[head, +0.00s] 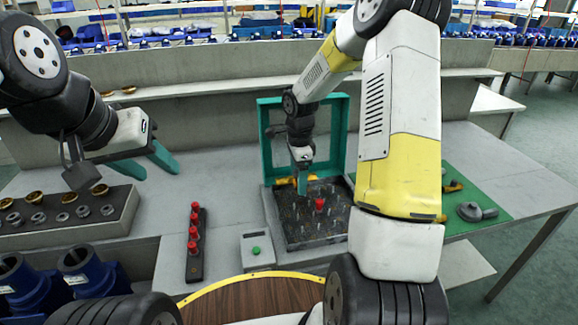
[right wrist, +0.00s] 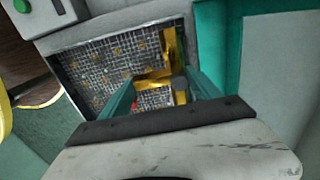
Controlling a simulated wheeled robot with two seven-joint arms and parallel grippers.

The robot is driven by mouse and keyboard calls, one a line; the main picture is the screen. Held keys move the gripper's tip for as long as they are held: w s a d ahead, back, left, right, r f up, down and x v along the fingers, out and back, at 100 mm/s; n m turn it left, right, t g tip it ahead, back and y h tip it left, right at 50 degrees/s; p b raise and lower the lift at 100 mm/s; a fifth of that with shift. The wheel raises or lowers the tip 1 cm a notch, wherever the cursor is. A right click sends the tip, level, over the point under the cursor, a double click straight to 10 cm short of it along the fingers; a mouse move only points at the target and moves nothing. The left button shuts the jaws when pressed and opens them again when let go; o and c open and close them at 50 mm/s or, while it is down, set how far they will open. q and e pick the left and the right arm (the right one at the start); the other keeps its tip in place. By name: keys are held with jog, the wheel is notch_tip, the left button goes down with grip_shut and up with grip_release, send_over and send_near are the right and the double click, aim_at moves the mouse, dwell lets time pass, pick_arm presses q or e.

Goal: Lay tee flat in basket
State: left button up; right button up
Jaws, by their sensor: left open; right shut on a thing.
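The brass-yellow tee (right wrist: 168,48) shows between the fingers of my right gripper (right wrist: 160,92) in the right wrist view. In the head view, yellow parts of it (head: 285,181) stick out beside my right gripper (head: 302,184). The right gripper is shut on the tee, over the back part of the dark mesh basket (head: 300,233). The basket's mesh floor also shows in the right wrist view (right wrist: 92,62). I cannot tell whether the tee touches the floor. My left gripper (head: 146,166) is open and empty, above the grey bench at left.
A teal open lid frame (head: 266,135) stands behind the basket. A red knob (head: 320,204) shows inside it. A button box (head: 258,251) and a black strip with red knobs (head: 195,262) lie to the left. A green mat (head: 488,196) with fittings is at right.

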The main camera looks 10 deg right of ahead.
jog(key=shift+f, duration=0.2)
jog(key=shift+f, duration=1.85)
jog(key=o, duration=1.7)
jog(key=shift+w+r, duration=0.1)
jog(key=shift+r, duration=0.3)
jog(key=r, duration=0.7)
jog(key=shift+s, duration=0.2)
